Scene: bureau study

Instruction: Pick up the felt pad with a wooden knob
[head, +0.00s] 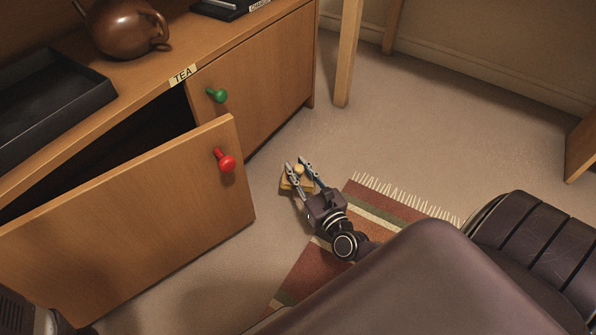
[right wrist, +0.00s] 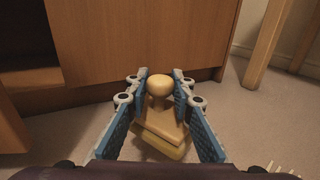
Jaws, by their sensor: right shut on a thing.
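The felt pad (head: 289,184) is a small yellowish block with a round wooden knob (head: 299,169) on top. It is at or just above the carpet, in front of the cabinet; I cannot tell whether it touches the floor. My right gripper (head: 297,164) reaches down to it, shut on the knob, with one finger on each side. In the right wrist view the knob (right wrist: 159,86) sits between the blue-padded fingers, and the pad (right wrist: 160,143) shows below it. My left gripper is not in view.
A cabinet door with a red knob (head: 226,161) stands open on the left. A closed door with a green knob (head: 217,95) is beside it. A teapot (head: 125,27) and black tray (head: 48,104) stand on top.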

